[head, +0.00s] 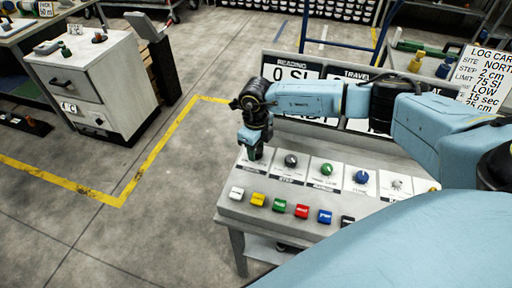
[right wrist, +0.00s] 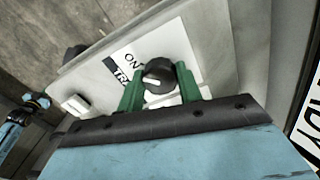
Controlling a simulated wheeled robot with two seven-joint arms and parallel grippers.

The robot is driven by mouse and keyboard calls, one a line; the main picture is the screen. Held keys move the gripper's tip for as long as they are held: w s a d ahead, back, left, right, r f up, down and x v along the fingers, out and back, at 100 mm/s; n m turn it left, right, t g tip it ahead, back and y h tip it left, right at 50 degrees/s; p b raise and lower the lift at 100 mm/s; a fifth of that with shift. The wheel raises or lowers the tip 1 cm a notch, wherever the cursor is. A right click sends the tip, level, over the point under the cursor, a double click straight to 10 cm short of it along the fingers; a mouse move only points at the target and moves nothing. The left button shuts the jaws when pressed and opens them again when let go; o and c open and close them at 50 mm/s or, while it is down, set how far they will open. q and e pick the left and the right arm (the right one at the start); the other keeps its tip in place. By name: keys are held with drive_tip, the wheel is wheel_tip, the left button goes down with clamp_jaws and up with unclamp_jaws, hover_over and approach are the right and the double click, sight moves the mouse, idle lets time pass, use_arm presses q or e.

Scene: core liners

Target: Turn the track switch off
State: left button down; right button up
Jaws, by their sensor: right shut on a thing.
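The track switch is a round dark knob (right wrist: 158,72) with a white pointer mark, on a pale label plate on the panel. In the right wrist view the word ON and part of a black label starting "TRA" show beside it. The white mark sits on the left part of the knob. My right gripper (right wrist: 161,86) has its green fingers on either side of the knob, shut on it. In the head view the right gripper (head: 253,152) points down at the left end of the panel and hides the switch. My left gripper is not in view.
The sloped control panel (head: 225,206) carries other knobs, including a green one (head: 326,169) and a blue one (head: 361,177). A front row holds white, yellow (head: 258,199), green, red and blue buttons. Sign boards stand behind. A grey cabinet (head: 95,85) stands far left; floor between is clear.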

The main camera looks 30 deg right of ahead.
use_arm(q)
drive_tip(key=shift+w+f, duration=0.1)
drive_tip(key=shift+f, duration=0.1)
use_arm(e)
drive_tip(key=shift+n, duration=0.4)
drive_tip(key=shift+n+b, duration=0.7)
drive_tip(key=shift+n, duration=0.3)
drive_tip(key=n+b, duration=0.1)
drive_tip(key=n, duration=0.2)
drive_tip(key=shift+n+b, duration=0.3)
drive_tip(key=shift+b, duration=0.1)
drive_tip(key=n+b, duration=0.3)
drive_tip(key=n, duration=0.4)
drive_tip(key=shift+b, duration=0.35)
drive_tip(key=shift+n+b, duration=0.4)
drive_tip(key=shift+n, duration=0.5)
drive_tip(key=shift+s+n+b, duration=0.1)
drive_tip(key=shift+n+b, duration=0.3)
drive_tip(key=shift+n, duration=0.5)
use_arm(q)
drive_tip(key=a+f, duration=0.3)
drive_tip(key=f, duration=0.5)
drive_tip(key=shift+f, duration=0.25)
use_arm(e)
drive_tip(key=shift+n, duration=0.3)
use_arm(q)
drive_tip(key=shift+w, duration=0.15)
use_arm(e)
drive_tip(key=shift+n, duration=0.3)
